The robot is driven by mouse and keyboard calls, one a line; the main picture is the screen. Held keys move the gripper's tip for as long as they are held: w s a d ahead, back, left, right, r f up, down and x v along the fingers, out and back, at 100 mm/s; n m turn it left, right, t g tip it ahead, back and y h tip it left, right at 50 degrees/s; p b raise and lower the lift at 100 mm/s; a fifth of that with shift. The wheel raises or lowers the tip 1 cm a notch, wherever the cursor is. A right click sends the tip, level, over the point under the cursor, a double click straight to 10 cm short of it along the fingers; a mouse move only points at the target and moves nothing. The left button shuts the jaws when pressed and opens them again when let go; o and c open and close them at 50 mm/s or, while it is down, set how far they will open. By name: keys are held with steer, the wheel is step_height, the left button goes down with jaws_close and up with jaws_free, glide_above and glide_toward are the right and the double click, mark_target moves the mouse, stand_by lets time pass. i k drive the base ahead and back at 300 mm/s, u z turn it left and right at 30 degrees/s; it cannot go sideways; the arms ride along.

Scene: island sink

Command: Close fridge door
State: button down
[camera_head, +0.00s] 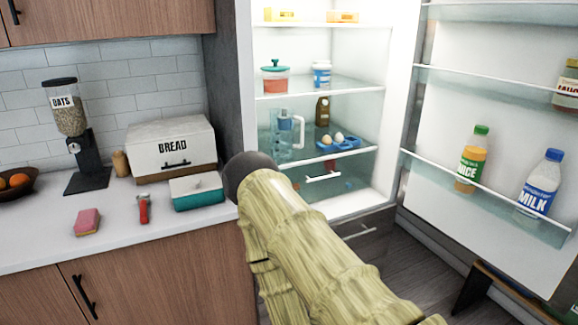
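The fridge door (445,195) stands wide open on the right, its inner side facing me. Its shelves hold a juice bottle (472,158), a milk bottle (540,184) and a jar (567,86) cut by the right edge. The fridge (350,63) is open in the middle, with food on its glass shelves. My arm, in a pale yellow sleeve with a dark rounded end, reaches up from the bottom middle in front of the fridge's lower left. It looks apart from the door. No gripper fingers show.
A white counter (110,225) on the left holds an oats dispenser (70,125), a bread box (170,147), a teal and white container (196,191), a pink sponge (88,221) and a red-handled tool (144,209). A dark wooden piece (495,290) stands on the floor below the door.

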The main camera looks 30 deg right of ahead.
mark_target(499, 66)
steer(key=u, duration=0.4)
steer(key=k, duration=1.4)
steer(key=z, duration=1.85)
steer(key=i, duration=0.5)
steer(key=z, duration=0.05)
